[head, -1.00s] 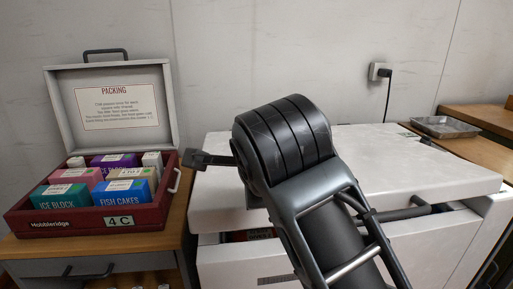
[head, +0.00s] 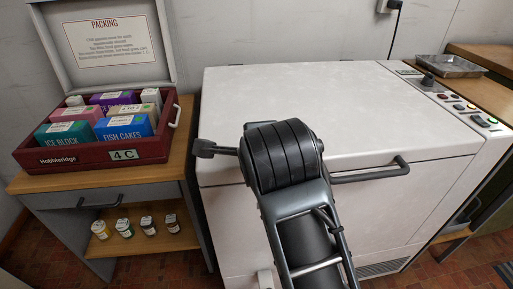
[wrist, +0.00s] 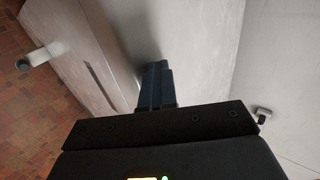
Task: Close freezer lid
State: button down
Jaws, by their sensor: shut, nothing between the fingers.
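The white freezer lid (head: 300,100) lies flat on the white chest freezer body (head: 405,215) in the head view, with only a thin seam and no open gap showing. Its dark bar handle (head: 370,173) is on the front edge, right of my arm. My arm reaches over the lid's front left part, and its wrist hides that part of the edge.
A red crate (head: 90,153) of boxed goods with an open lid stands on a wooden table (head: 30,182) at left. Several small jars sit on its lower shelf. A metal tray (head: 450,66) lies at back right, beside the freezer's control panel (head: 465,108).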

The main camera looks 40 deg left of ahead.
jog(key=shift+s+d+f, duration=0.1)
jog(key=shift+s+f, duration=0.15)
jog(key=shift+f, duration=0.7)
jog(key=shift+s+d+r, duration=0.15)
jog(key=shift+r, duration=0.1)
jog(key=w+r+p+v, duration=0.1)
jog(key=v, duration=0.7)
jog(key=shift+a, duration=0.25)
jog(key=s+d+f+n+t+h+p, duration=0.15)
jog(key=d+f, duration=0.25)
jog(key=d, duration=0.4)
jog(key=s+d+f+t+p, duration=0.1)
jog(key=s+d+f+t, duration=0.2)
jog(key=d, duration=0.6)
jog(key=s+d+f+t+p, duration=0.1)
jog(key=s+d+f+p, duration=0.1)
jog(key=d+f, duration=0.5)
jog(key=s+d+r+n+t+h+p, duration=0.1)
jog(key=s+d+r+n+h, duration=0.2)
jog(key=s+d, duration=0.7)
jog(key=s+d+r+n+t+h+p, duration=0.2)
jog(key=s+d+r+n+h, duration=0.1)
jog(key=s+d+r, duration=0.5)
jog(key=s+d, duration=0.2)
jog(key=d, duration=0.1)
jog(key=shift+s+d, duration=0.15)
jog(key=shift+d, duration=0.25)
